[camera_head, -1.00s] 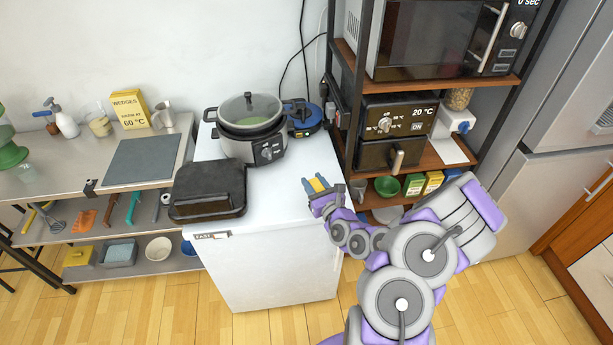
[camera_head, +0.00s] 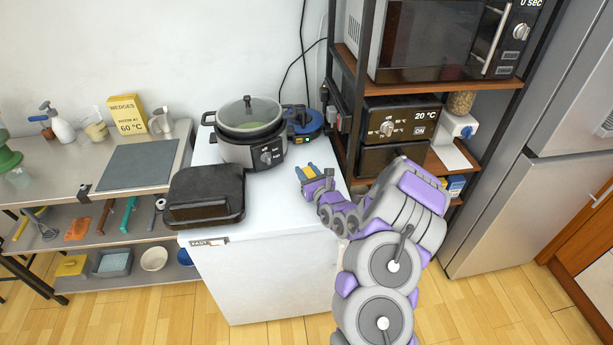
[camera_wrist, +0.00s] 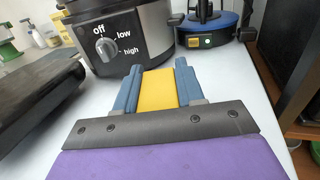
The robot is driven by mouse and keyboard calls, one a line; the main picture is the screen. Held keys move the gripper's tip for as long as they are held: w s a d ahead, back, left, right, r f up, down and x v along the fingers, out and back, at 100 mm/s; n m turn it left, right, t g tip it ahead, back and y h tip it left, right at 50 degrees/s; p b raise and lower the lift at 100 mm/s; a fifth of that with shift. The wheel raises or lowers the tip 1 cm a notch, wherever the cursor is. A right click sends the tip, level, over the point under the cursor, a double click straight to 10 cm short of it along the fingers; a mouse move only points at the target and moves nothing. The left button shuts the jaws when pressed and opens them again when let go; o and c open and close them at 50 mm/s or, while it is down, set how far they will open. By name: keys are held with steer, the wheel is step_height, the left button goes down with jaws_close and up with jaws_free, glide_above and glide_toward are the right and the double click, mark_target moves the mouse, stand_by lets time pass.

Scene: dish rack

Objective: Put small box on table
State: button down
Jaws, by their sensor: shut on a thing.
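The small box is yellow and shows in the wrist view (camera_wrist: 159,89) between the blue fingers of my gripper (camera_wrist: 157,86). In the head view the box (camera_head: 310,172) is a small yellow patch between the fingertips. My gripper (camera_head: 308,171) is shut on it, above the right part of the white-topped cabinet (camera_head: 270,195). I cannot tell how high the box is above that top. A metal table (camera_head: 75,165) stands at the left.
A pot cooker (camera_head: 268,155) and a blue round appliance (camera_head: 306,127) stand at the back of the white top. A black grill (camera_head: 205,195) is at its left. The metal table holds a grey board (camera_head: 140,165) and a yellow sign box (camera_head: 127,115). A shelf rack with a microwave (camera_head: 435,40) is right.

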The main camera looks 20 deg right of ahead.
steer(key=shift+f, duration=0.5)
steer(key=shift+r, duration=0.15)
steer(key=c, duration=0.7)
jaws_free()
steer(key=shift+s, duration=0.15)
